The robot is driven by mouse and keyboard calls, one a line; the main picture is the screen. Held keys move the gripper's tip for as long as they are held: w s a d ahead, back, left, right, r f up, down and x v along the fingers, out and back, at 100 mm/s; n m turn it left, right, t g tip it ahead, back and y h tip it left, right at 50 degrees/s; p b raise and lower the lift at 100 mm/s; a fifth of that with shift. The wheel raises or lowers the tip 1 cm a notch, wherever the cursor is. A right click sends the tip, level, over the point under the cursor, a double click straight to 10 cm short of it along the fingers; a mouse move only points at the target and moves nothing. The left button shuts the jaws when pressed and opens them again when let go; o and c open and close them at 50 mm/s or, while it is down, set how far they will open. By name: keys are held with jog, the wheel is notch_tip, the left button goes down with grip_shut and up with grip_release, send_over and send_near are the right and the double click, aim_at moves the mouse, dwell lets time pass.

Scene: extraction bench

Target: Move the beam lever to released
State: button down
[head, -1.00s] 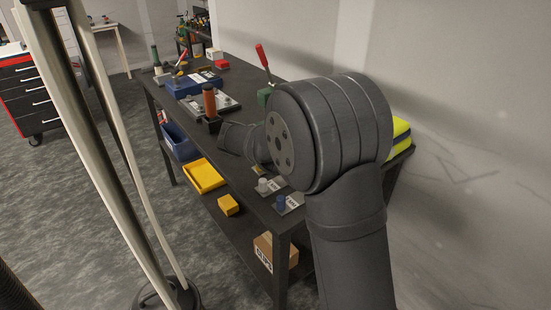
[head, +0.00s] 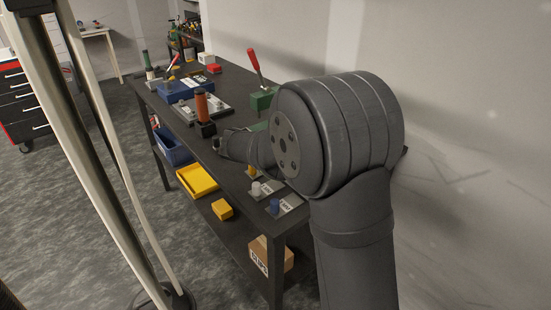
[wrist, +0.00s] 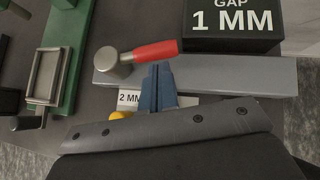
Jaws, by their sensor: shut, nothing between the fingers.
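In the wrist view a lever with a red handle (wrist: 156,50) and a round silver pivot (wrist: 112,62) lies across a long grey bar (wrist: 230,75). The handle points to the right and slightly up in the picture. My gripper (wrist: 158,72) has its blue fingers together just below the red handle, with nothing between them. Whether they touch the handle cannot be told. In the head view my arm hides this lever, and the gripper itself cannot be made out. No marking for the released position is readable.
A dark block marked "GAP 1 MM" (wrist: 232,25) stands behind the bar. A "2 MM" label (wrist: 130,98) and a yellow knob (wrist: 121,115) lie near my gripper. A green fixture (wrist: 68,60) is at left. A tall red-handled lever (head: 253,62) rises from a green block (head: 262,98).

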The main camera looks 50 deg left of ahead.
jog(key=w+n+y, duration=0.2)
jog(key=shift+d+n+g, duration=0.35)
jog(key=shift+n+g, duration=0.05)
jog(key=w+n+g+y, duration=0.1)
jog(key=n+y, duration=0.1)
jog(key=shift+w+n+g, duration=0.3)
jog(key=shift+w+n, duration=0.1)
jog(key=shift+w+a, duration=0.4)
jog(key=shift+w, duration=0.4)
jog(key=shift+w+a, duration=0.35)
jog(key=shift+w, duration=0.5)
jog(key=d, duration=0.1)
jog(key=s+d, duration=0.1)
jog(key=d, duration=0.2)
jog(key=shift+s+f, duration=0.25)
jog(key=shift+f, duration=0.05)
jog(key=d+r, duration=0.2)
jog(key=s+d+r, duration=0.1)
jog(key=d+r, duration=0.1)
jog(key=s+d+r, duration=0.1)
jog(key=d+r, duration=0.1)
jog(key=d, duration=0.1)
jog(key=shift+s+r, duration=0.1)
jog(key=shift+s, duration=0.15)
jog(key=shift+a, duration=0.15)
